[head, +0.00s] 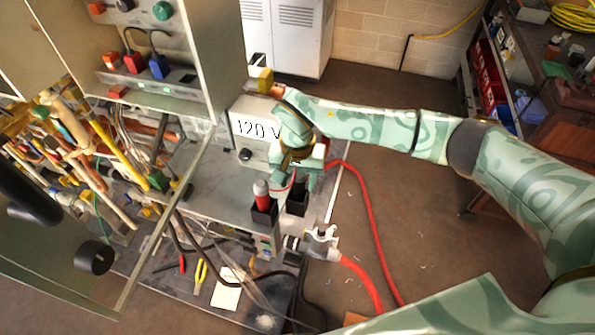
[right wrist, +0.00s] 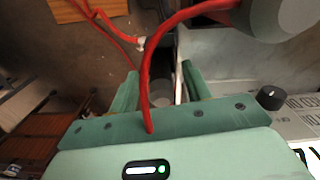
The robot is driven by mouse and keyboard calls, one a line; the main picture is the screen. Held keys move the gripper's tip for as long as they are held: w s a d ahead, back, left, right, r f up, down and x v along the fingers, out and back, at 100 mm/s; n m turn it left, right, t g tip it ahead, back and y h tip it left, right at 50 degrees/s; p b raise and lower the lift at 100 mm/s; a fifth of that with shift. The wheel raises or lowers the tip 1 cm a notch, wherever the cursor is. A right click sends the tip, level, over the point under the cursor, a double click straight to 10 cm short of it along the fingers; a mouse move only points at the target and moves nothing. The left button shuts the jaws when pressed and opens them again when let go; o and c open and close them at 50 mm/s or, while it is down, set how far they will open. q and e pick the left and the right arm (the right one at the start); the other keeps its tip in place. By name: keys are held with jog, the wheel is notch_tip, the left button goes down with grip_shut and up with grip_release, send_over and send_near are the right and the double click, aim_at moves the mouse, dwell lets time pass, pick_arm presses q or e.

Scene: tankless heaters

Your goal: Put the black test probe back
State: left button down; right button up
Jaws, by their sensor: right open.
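A red probe (head: 262,190) stands upright in a black holder (head: 264,214) at the front edge of the grey bench. A second black holder (head: 297,204) is just right of it, under my right gripper (head: 303,182); I cannot see clearly into it. My right gripper hangs beside the "120 V" box (head: 258,132). In the right wrist view its two green fingers (right wrist: 160,80) are apart, with a red cable (right wrist: 146,75) crossing in front of them. A blurred grey shape shows between the fingers. I cannot make out the black test probe for certain. My left gripper is out of view.
A red hose (head: 377,235) loops over the floor on the right. A metal fitting (head: 322,243) sits at the bench corner. Wires, yellow pliers (head: 200,275) and a paper note (head: 226,293) lie on the lower shelf. A tool rack is at left.

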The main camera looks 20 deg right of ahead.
aim_at(298, 186)
notch_tip(298, 186, up, 12)
jog(key=shift+b, duration=0.3)
dwell(1.3)
